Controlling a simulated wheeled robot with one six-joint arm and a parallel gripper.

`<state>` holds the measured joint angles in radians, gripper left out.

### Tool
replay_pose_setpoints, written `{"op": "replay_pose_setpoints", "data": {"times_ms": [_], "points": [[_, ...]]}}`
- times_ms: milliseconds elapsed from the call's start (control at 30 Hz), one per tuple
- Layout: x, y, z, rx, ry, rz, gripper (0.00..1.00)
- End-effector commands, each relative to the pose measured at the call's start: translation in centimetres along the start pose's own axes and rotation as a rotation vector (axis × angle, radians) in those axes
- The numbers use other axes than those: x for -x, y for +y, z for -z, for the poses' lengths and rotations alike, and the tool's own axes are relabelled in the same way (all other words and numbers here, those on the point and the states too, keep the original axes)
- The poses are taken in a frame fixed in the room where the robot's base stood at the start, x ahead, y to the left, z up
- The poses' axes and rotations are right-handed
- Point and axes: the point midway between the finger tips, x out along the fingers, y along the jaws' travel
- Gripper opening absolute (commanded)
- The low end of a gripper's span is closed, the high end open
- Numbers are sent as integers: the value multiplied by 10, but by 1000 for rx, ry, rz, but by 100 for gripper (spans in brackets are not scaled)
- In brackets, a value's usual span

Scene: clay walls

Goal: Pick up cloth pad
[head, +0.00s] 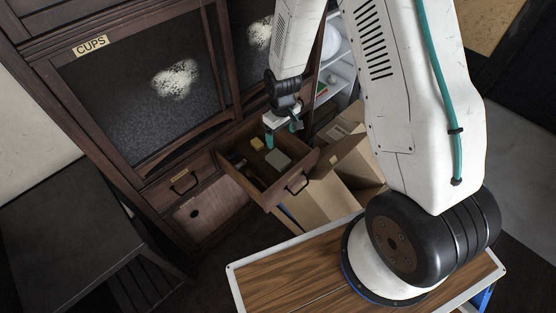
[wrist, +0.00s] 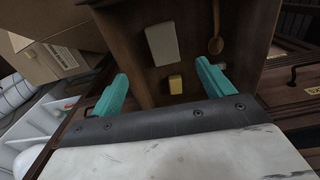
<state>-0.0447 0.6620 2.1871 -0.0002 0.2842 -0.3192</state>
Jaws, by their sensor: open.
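A flat grey-green rectangular pad, which looks like the cloth pad (head: 278,159), lies on the floor of an open wooden drawer (head: 297,174). It also shows in the wrist view (wrist: 162,44), near the top middle. My gripper (head: 282,136) is above the drawer, with its teal fingers spread and nothing between them. In the wrist view the pad is beyond the fingertips, roughly centred between them. A small yellow block (wrist: 175,84) lies in the same drawer, nearer to my gripper's palm in that view.
A wooden spoon (wrist: 216,45) lies in the drawer beside the pad. Open cardboard boxes (head: 345,160) stand close to the drawer. A dark cabinet with a CUPS label (head: 91,45) rises behind, and white shelves (head: 335,70) stand beside it.

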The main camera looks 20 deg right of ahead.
Motion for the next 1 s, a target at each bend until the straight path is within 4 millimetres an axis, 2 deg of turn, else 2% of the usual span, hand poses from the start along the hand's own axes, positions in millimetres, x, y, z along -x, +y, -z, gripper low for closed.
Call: {"op": "replay_pose_setpoints", "data": {"times_ms": [33,100,200,567,800,1000], "points": [[-16,-1,-1,9,-7,2,80],[-32,-2,-1,17,-8,3,80],[-44,-2,-2,25,-8,3,80],[-85,-4,-3,29,-10,3,80],[-119,-6,-4,29,-10,4,80],[-127,-6,-3,29,-7,3,80]]}}
